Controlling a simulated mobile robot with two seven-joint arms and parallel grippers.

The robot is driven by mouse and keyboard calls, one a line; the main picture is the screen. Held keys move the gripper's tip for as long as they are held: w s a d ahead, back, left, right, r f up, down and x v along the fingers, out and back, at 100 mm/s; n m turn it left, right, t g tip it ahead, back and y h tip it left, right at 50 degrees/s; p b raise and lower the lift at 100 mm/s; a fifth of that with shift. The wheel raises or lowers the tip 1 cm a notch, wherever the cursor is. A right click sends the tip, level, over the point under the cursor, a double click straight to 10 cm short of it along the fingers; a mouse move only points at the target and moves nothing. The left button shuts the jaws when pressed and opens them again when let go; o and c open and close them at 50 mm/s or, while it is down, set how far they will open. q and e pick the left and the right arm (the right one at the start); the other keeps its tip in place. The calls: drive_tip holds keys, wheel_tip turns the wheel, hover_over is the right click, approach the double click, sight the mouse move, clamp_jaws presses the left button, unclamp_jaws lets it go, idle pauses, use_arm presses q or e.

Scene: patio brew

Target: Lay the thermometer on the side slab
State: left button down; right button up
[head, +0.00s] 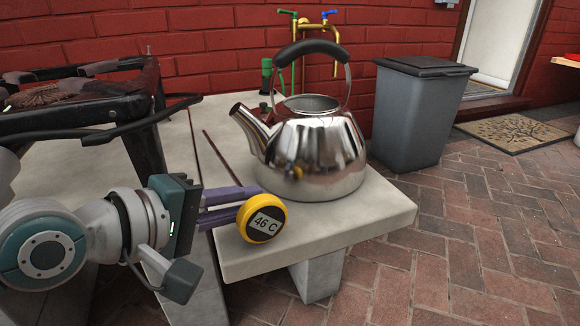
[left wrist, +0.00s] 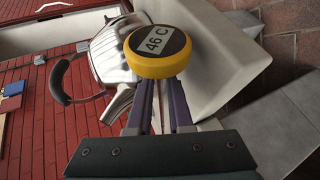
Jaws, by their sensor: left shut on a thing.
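The thermometer (head: 262,217) has a round dial with a yellow rim and a dark face reading 46 C. My left gripper (head: 240,203) is shut on it, with purple fingers closed just behind the dial. In the left wrist view the thermometer (left wrist: 158,50) sits at the tips of the left gripper (left wrist: 157,84). The dial shows over the front left part of the pale side slab (head: 340,228); I cannot tell whether it touches. My right gripper is not in view.
A shiny kettle (head: 318,155) stands on the slab just behind the thermometer, its spout toward the left. A black-framed grill (head: 85,110) is at the left. Brass taps (head: 335,45) are on the brick wall. A grey bin (head: 418,115) stands right. The slab's front right is clear.

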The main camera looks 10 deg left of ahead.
use_arm(q)
drive_tip(key=shift+f, duration=0.15)
drive_tip(key=c, duration=0.7)
unclamp_jaws()
drive_tip(key=shift+c, duration=0.2)
